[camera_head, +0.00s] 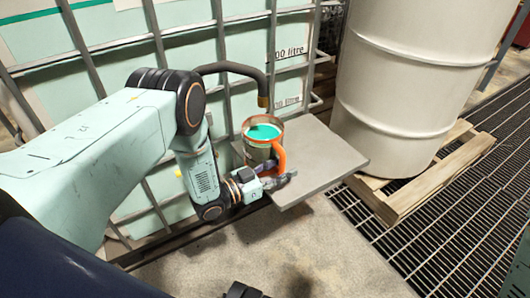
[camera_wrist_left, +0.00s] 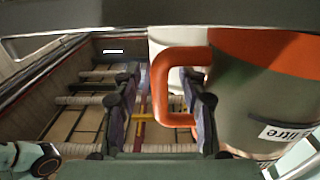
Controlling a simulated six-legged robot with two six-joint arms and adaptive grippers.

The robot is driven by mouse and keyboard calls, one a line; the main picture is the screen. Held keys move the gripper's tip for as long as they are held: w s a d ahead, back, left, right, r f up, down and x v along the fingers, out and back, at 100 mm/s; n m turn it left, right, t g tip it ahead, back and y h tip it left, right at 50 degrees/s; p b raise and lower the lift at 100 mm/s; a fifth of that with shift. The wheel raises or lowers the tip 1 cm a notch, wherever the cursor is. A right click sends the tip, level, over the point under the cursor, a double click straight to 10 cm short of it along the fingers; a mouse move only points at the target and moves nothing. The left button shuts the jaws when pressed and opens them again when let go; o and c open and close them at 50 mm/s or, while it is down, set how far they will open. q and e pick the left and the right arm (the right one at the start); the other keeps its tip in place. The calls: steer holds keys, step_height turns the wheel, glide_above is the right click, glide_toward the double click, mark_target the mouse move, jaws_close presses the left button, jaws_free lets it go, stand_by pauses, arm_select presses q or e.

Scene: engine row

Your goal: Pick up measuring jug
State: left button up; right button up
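The measuring jug (camera_head: 262,146) has an orange rim, an orange handle and teal contents. It stands upright near the left side of a grey shelf, below a pipe end. My left gripper (camera_head: 277,181) is at the near side of the jug, low by its handle. In the left wrist view the two dark fingers of my left gripper (camera_wrist_left: 162,105) are apart. The upright part of the orange handle (camera_wrist_left: 160,85) shows between them, without clear contact. The jug body (camera_wrist_left: 250,90) fills the right side there. My right gripper is not identifiable in view.
The grey shelf (camera_head: 330,164) has bare room right of the jug. A dark curved pipe (camera_head: 232,68) hangs above the jug from the left. A caged tank (camera_head: 110,45) stands behind. A white drum (camera_head: 405,90) on a wooden pallet (camera_head: 425,185) stands at right.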

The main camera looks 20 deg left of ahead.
arm_select(q)
jaws_close()
stand_by(0.8)
steer(key=shift+w+r, duration=0.1)
